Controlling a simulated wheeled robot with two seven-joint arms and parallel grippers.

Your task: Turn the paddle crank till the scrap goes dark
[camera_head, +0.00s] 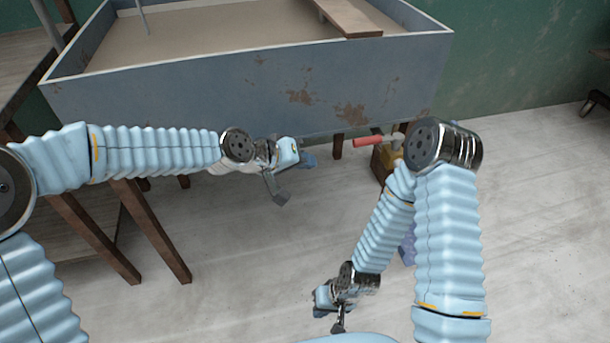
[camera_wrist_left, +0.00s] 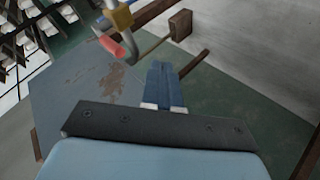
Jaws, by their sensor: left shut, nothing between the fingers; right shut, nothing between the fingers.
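A blue-grey tub (camera_head: 225,95) with rust patches holds a flat tan scrap (camera_head: 200,35), light in colour. A crank with a red handle (camera_head: 367,141) sticks out below the tub's near right corner; the red handle also shows in the left wrist view (camera_wrist_left: 118,45), beside a yellow block (camera_wrist_left: 122,17). My left gripper (camera_head: 308,161) is shut and empty, left of the red handle and apart from it. Its closed blue fingers (camera_wrist_left: 163,82) show in the left wrist view. My right gripper (camera_head: 319,311) is low at the front, shut and empty. My right arm hides part of the crank's surroundings.
A wooden board (camera_head: 347,18) lies across the tub's far right part. A wooden table (camera_head: 20,75) stands at the left, its legs below the tub's left side. The pale floor (camera_head: 240,270) between the arms is clear. A green wall (camera_head: 520,50) stands behind.

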